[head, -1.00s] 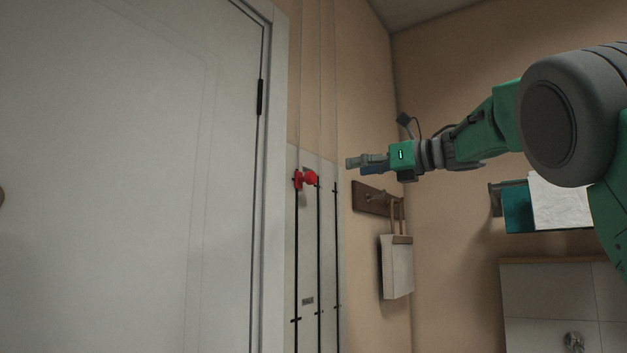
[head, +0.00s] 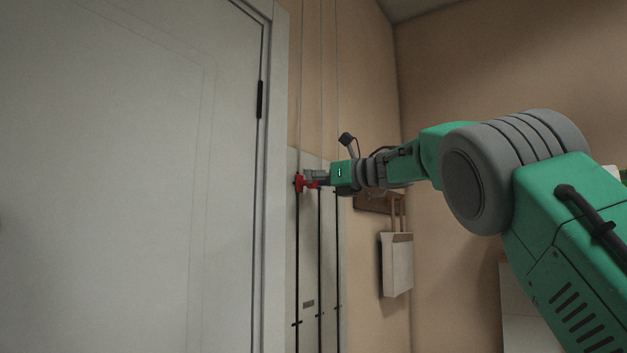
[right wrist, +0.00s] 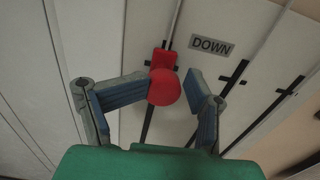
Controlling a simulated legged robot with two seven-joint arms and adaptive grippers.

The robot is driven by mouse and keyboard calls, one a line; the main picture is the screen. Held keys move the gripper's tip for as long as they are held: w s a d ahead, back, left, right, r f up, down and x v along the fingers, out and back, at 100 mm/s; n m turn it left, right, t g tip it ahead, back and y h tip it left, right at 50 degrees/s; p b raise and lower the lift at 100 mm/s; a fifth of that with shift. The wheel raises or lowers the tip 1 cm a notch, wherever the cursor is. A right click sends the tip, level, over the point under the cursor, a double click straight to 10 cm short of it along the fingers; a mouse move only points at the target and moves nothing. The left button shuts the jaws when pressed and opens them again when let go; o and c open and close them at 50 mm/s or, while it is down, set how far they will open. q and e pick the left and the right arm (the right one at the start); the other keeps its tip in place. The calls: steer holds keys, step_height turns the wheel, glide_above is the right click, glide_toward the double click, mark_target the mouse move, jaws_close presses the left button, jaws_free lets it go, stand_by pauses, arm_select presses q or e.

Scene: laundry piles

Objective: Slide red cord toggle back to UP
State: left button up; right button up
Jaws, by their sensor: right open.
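The red cord toggle (head: 299,183), a red block with a round red knob, sits near the upper end of the left dark track on the wall panel. My right gripper (head: 310,177) reaches it from the right in the head view and partly covers the knob. In the right wrist view the red knob (right wrist: 164,87) lies between the two open fingers of my right gripper (right wrist: 172,82). The left finger is close to the knob, perhaps touching; a gap shows on the right. A DOWN label (right wrist: 211,46) is near the toggle. My left gripper is out of view.
The pale wall panel (head: 328,260) has several dark tracks with cords rising above it. A white door (head: 100,180) and its frame stand left of the panel. A wooden rack (head: 372,202) with a hanging dustpan-like item (head: 397,265) is on the wall to the right.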

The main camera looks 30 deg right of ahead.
steer(key=shift+w+a+f, duration=0.15)
steer(key=shift+w+a, duration=0.2)
steer(key=shift+w, duration=0.1)
steer(key=shift+c, duration=0.4)
steer(key=shift+d, duration=0.1)
jaws_close()
steer(key=shift+d+f, duration=0.1)
steer(key=shift+d, duration=0.35)
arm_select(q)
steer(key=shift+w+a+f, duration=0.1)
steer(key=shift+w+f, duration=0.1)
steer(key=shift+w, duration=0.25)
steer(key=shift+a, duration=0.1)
arm_select(e)
steer(key=shift+w, duration=0.1)
